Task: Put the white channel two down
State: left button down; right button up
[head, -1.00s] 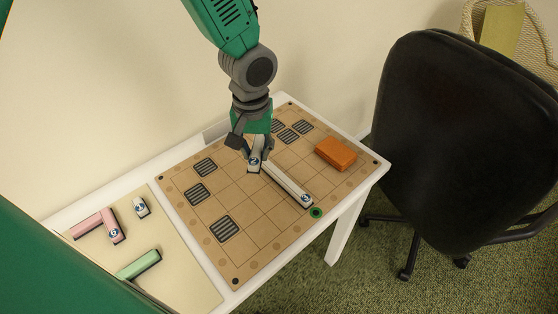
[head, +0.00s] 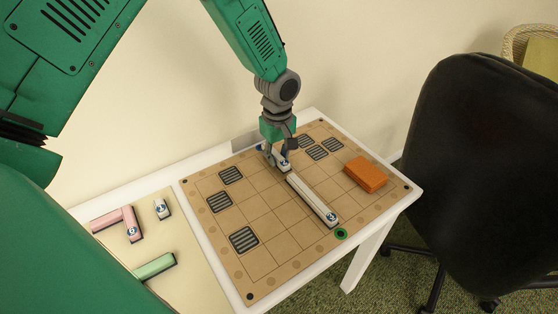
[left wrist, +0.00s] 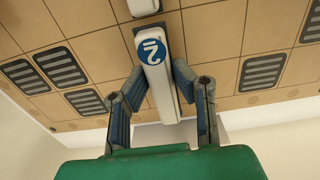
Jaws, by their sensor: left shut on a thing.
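The white channel two (left wrist: 157,75) has a blue round label with a 2 and lies between the fingers of my left gripper (left wrist: 160,95) in the left wrist view. In the head view my left gripper (head: 275,156) is shut on it at the back of the tan board (head: 262,262). Whether channel two touches the board is hard to tell. The fingers partly hide it in the head view. My right gripper is not in view.
Dark slatted patches (head: 243,239) lie at the board's left and back right. An orange block (head: 365,174) sits on its right. A pale mat (head: 190,270) at left bears a pink piece (head: 132,225), a green piece (head: 155,266) and a small white piece (head: 162,209). A black chair (head: 470,170) stands at right.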

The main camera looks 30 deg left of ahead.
aim_at(278, 156)
pick_arm(q)
jog(key=shift+f, duration=0.8)
jog(key=shift+a, duration=0.2)
jog(key=shift+d+f, duration=0.1)
jog(key=c, duration=1.3)
grip_release()
jog(key=shift+c, duration=0.2)
jog(key=shift+d, duration=0.1)
jog(key=shift+r, duration=0.2)
notch_tip(278, 156, up, 12)
jog(key=p, duration=0.1)
jog(key=shift+p, duration=0.3)
